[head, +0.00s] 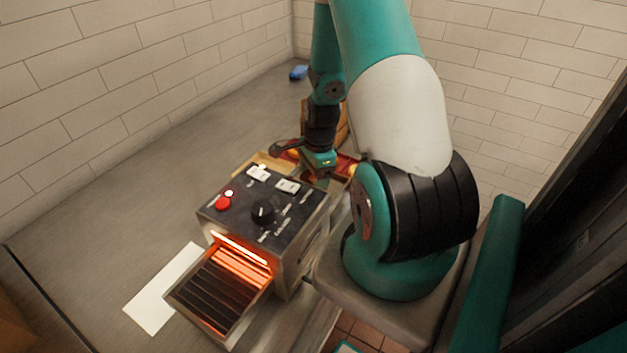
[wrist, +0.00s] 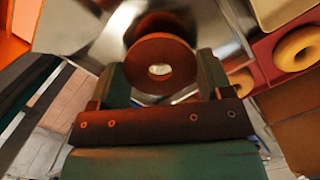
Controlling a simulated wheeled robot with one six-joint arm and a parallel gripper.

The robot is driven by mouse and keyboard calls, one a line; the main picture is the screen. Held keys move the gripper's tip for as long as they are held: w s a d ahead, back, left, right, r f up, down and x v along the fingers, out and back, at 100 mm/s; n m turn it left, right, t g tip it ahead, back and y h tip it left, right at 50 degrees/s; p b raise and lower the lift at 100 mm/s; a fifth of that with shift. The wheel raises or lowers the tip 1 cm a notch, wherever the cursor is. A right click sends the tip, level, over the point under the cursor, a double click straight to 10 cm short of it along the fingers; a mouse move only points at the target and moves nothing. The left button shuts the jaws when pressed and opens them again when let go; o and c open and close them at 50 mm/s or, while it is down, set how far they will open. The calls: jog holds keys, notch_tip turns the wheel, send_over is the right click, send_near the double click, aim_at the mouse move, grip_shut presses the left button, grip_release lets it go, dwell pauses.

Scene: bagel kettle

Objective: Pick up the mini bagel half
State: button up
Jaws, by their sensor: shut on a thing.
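My gripper (wrist: 162,76) is shut on a brown, ring-shaped mini bagel half (wrist: 136,62), held between its two fingers in the wrist view. The bagel half's cut or flat face is toward the camera, and its hole shows pale. A shiny metal surface lies beyond it, with what looks like its reflection. In the head view my wrist is behind the toaster. The fingertips and the held half are not clear there.
The conveyor toaster (head: 262,212) has a glowing slot and a slatted belt (head: 222,287) at its front. A white sheet (head: 165,290) lies beside it. More bagel pieces (wrist: 298,48) lie on a red surface (wrist: 268,62). A blue item (head: 298,72) is at the back; the left counter is clear.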

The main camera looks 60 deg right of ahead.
notch_tip(320, 180, up, 18)
jog(key=b, duration=0.2)
jog(key=shift+r, duration=0.2)
dwell(0.4)
